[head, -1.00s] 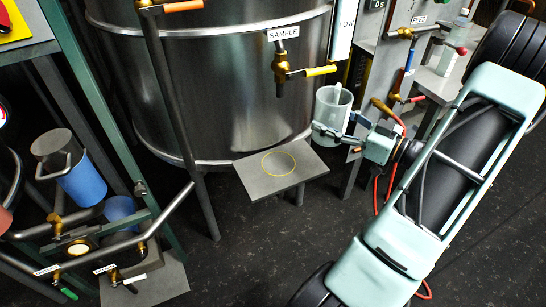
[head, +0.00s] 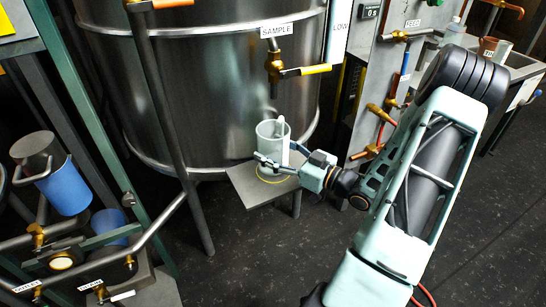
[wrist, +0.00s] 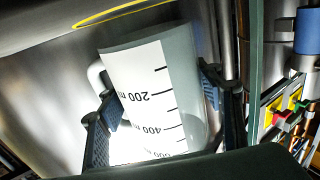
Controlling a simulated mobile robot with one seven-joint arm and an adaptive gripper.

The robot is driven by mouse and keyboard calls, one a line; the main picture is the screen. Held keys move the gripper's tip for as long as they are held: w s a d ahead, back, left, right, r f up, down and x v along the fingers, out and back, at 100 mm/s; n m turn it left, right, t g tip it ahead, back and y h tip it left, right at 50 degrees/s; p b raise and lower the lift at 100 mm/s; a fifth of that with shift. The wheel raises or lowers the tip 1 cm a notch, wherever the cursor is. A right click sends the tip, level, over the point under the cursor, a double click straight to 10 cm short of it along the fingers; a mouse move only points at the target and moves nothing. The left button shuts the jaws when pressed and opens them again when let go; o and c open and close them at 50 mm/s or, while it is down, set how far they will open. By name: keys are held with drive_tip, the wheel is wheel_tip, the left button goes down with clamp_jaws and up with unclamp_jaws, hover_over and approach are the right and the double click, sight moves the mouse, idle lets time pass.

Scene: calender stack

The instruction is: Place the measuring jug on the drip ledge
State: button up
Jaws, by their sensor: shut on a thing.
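The measuring jug (head: 270,140) is a translucent white cup with a handle. My gripper (head: 272,164) is shut on it, and the jug is upright just above or on the drip ledge; I cannot tell if its base touches. The drip ledge (head: 243,185) is a grey plate with a yellow circle, partly hidden by the jug and my gripper. In the wrist view the jug (wrist: 150,85) shows its printed scale between my fingers (wrist: 155,105), and the yellow line of the ledge (wrist: 110,12) is at the top edge.
A steel tank (head: 200,90) stands behind the ledge. The SAMPLE valve with a yellow handle (head: 305,70) hangs above the jug. A pipe frame with a blue cylinder (head: 64,188) is at left. Dark floor (head: 260,265) is clear in front.

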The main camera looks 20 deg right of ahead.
drive_tip(key=shift+f, duration=0.95)
drive_tip(key=shift+f, duration=0.25)
drive_tip(key=o, duration=1.2)
drive_tip(key=shift+r, duration=0.1)
drive_tip(key=shift+o, duration=0.2)
